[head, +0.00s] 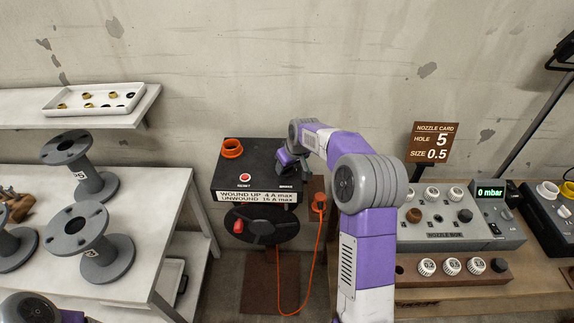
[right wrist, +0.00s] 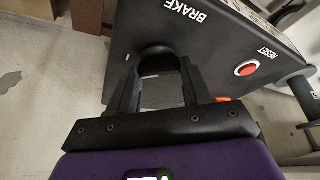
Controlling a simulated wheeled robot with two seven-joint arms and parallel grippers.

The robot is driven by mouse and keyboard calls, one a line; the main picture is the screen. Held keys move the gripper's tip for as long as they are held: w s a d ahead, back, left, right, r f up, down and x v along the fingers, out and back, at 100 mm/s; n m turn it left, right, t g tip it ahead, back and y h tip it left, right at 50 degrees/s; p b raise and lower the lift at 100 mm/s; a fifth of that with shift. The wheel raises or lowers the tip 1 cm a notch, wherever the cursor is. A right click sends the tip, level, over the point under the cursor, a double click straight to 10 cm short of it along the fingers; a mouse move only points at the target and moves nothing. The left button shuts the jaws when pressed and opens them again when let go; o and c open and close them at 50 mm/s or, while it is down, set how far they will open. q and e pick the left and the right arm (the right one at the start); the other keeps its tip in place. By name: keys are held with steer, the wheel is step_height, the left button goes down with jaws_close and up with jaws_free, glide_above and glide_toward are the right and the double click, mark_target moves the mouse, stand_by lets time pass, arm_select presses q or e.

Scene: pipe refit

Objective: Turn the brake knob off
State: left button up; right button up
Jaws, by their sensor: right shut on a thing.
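The brake knob (right wrist: 157,58) is dark and round, on the black reel box (head: 230,180) beside the white BRAKE lettering, as the right wrist view shows. My right gripper (right wrist: 160,72) has one finger on each side of the knob and is shut on it. In the head view my right gripper (head: 297,172) is at the right part of the box's top, and it hides the knob there. I cannot read the knob's setting. My left gripper is outside the head view; only part of my left arm shows at the bottom left.
A red reset button (right wrist: 247,68) is close to the right finger. An orange cable (head: 306,272) hangs below an orange plug (head: 319,202) right of the box. Grey spools (head: 100,245) stand on the left table. The nozzle box (head: 440,220) is at the right.

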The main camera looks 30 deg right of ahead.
steer(key=n+y, duration=0.1)
steer(key=n, duration=0.1)
steer(key=shift+d+n+p, duration=0.2)
steer(key=shift+n+p, duration=0.1)
steer(key=shift+n, duration=0.1)
steer(key=n+y+p, duration=0.1)
steer(key=n, duration=0.1)
steer(key=shift+w+r+n+g, duration=0.1)
steer(key=shift+n+g, duration=0.2)
steer(key=shift+n, duration=0.1)
steer(key=n+y+p, duration=0.1)
steer(key=n, duration=0.1)
steer(key=n+g+p, duration=0.1)
steer(key=n, duration=0.2)
steer(key=shift+d+g+y+p, duration=0.1)
steer(key=shift+g+y+p, duration=0.2)
steer(key=shift+y+p, duration=0.1)
steer(key=shift+n, duration=0.4)
steer(key=o, duration=1.1)
steer(key=shift+c, duration=0.2)
steer(key=v, duration=0.7)
steer(key=shift+r, duration=0.25)
